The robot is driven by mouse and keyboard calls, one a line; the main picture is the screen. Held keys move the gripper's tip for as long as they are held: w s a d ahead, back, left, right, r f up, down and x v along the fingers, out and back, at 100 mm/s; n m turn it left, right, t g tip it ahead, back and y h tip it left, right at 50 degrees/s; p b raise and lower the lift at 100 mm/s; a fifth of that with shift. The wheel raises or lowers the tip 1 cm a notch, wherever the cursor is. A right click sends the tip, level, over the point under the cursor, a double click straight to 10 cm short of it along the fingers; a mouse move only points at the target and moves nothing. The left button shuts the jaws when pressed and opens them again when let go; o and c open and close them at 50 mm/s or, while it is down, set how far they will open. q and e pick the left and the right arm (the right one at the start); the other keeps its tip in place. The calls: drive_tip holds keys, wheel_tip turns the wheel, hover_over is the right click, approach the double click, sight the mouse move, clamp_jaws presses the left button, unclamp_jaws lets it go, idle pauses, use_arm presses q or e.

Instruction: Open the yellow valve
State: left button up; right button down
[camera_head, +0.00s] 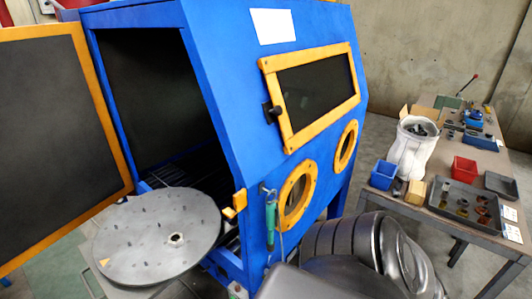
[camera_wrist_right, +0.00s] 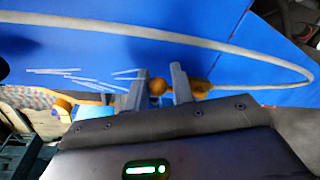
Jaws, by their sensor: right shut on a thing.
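The yellow valve (camera_wrist_right: 158,87) shows in the right wrist view against the blue cabinet side. Its rounded orange-yellow part sits between the two grey fingers of my right gripper (camera_wrist_right: 160,78), which is shut on it. More orange-yellow fitting (camera_wrist_right: 201,87) shows just right of the right finger, joined to a pale hose (camera_wrist_right: 262,86). In the head view the valve and my right gripper are hidden; my dark arm links fill the bottom centre. My left gripper is in neither view.
The blue blasting cabinet (camera_head: 228,110) stands open at left, its yellow-framed door (camera_head: 45,130) swung out. A round grey disc (camera_head: 150,245) lies before the opening. A green-handled tool (camera_head: 271,222) hangs on the front. A cluttered workbench (camera_head: 440,214) stands at right.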

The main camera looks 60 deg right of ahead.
drive_tip(key=shift+s+a+f, duration=0.2)
drive_tip(key=shift+a+f, duration=0.15)
drive_tip(key=shift+a, duration=0.05)
drive_tip(key=c, duration=1.3)
unclamp_jaws()
drive_tip(key=shift+o, duration=0.7)
drive_tip(key=shift+w+d+r, duration=0.1)
drive_tip(key=shift+d+r, duration=0.05)
drive_tip(key=b+v, duration=0.2)
drive_tip(key=v, duration=0.8)
drive_tip(key=shift+s+r, duration=0.2)
drive_tip(key=shift+s, duration=0.15)
